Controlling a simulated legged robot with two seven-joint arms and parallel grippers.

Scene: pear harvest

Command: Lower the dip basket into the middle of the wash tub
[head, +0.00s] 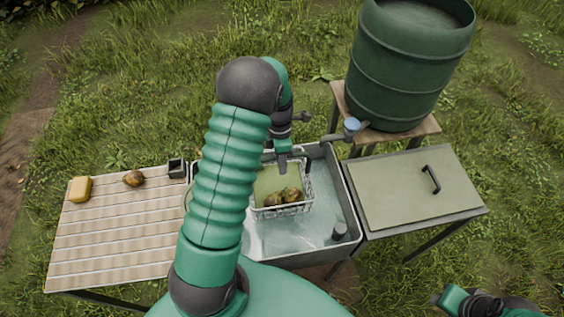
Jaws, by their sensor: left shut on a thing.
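The dip basket (308,190) is a pale wire basket with pears (283,197) inside. It is in the middle of the head view, over or in the wash tub (350,214). The tub is grey and holds pale water. My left gripper (283,163) is at the basket's far side, shut on the basket; its fingertips are small and partly hidden. My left arm hides the tub's left part. I cannot tell how deep the basket sits. My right gripper (447,299) is at the lower right, away from the tub; its jaws are unclear.
A slatted table (110,235) at left carries a yellow sponge-like block (79,189), a brown pear (133,178) and a small dark box (177,168). A green barrel (405,70) with a tap (351,127) stands behind. A lidded panel (405,190) is right of the tub.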

